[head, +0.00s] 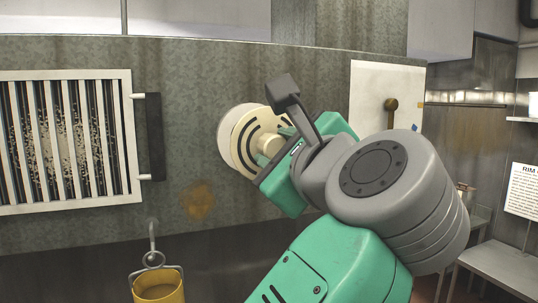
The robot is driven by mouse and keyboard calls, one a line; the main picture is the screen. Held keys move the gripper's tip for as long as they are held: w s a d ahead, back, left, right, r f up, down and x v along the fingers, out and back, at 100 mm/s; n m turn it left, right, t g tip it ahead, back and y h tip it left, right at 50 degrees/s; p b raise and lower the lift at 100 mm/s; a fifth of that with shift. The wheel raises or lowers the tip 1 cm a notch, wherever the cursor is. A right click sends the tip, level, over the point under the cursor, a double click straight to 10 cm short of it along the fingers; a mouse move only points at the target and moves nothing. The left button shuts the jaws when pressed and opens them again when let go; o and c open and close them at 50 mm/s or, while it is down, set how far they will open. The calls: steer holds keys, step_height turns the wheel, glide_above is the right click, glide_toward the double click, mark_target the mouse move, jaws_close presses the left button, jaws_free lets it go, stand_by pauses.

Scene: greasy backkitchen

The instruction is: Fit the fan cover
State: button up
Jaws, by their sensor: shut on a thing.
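The fan cover (246,131) is a cream disc with dark curved slots and a round knob (268,145) at its middle. It is near the stained metal wall panel, its face turned toward my arm. A paler round rim (226,140) shows behind its left edge; the cover hides most of it. My gripper (279,142) is shut on the fan cover at its knob. The fingertips are partly hidden by my wrist. I cannot tell whether the cover touches the rim.
A white slatted grille (132,130) with a dark handle (155,136) is on the panel at left. A yellow bucket (159,286) hangs from a hook below. A small table (498,268) stands far right.

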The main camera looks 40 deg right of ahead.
steer(key=shift+w, duration=0.1)
steer(key=p+x, duration=0.2)
steer(key=x, duration=0.1)
steer(key=shift+w+r, duration=0.15)
steer(key=shift+w+d, duration=0.25)
steer(key=shift+w, duration=0.25)
steer(key=shift+p, duration=0.4)
steer(key=shift+w+d, duration=0.1)
steer(key=shift+w, duration=0.1)
steer(key=shift+p+x, duration=0.65)
steer(key=shift+x, duration=0.35)
steer(key=o, duration=1.1)
steer(key=shift+c, duration=0.2)
